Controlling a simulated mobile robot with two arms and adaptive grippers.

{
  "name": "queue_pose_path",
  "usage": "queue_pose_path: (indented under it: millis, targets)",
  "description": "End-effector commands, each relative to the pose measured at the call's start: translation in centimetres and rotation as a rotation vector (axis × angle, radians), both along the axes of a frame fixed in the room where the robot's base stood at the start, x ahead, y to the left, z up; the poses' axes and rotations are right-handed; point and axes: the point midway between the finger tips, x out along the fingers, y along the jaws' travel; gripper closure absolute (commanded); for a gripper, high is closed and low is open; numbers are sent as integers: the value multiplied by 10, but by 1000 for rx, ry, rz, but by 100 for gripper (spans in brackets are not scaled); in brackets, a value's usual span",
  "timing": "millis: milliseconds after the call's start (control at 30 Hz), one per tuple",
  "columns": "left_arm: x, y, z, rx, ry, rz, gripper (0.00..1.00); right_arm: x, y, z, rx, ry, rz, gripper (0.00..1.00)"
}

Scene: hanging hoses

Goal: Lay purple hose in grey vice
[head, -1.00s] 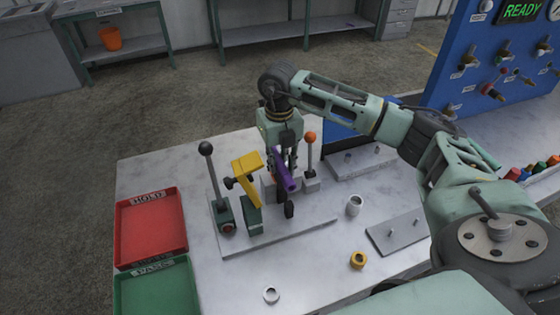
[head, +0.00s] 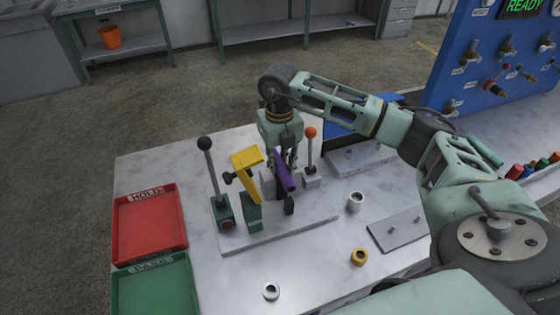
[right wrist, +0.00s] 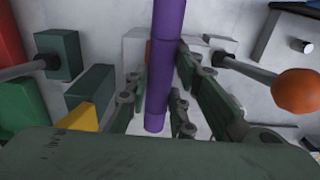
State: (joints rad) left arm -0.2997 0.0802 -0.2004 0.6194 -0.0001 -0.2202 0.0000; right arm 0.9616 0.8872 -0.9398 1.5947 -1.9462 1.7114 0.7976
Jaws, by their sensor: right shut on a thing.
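The purple hose (head: 283,172) is a short straight piece that my right gripper (head: 287,158) is shut on, over the back right of the fixture plate. In the right wrist view the hose (right wrist: 165,60) runs between the two fingers (right wrist: 168,100). The grey vice (head: 268,186) is a pale block on the plate, partly hidden behind the gripper and hose. In the right wrist view its pale block (right wrist: 133,48) shows beside and below the hose. I cannot tell whether the hose touches the vice. My left gripper is not in view.
On the plate (head: 290,230) stand a black-knobbed lever (head: 205,145), a yellow clamp (head: 247,165) and an orange-knobbed lever (head: 310,135), close around the gripper. A red tray (head: 150,225) and a green tray (head: 155,290) lie at left.

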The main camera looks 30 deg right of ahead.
Motion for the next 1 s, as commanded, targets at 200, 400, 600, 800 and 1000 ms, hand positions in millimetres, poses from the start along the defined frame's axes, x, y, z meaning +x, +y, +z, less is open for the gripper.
queue_pose_path:
  millis: [200,400,600,800,1000]
  targets:
    - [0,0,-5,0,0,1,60,0,0,-7,0,0,0,100]
    - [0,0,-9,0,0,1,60,0,0,-12,0,0,0,100]
    - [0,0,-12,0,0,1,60,0,0,-17,0,0,0,100]
    - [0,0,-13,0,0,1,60,0,0,-19,0,0,0,72]
    - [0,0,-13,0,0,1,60,0,0,-19,0,1,0,56]
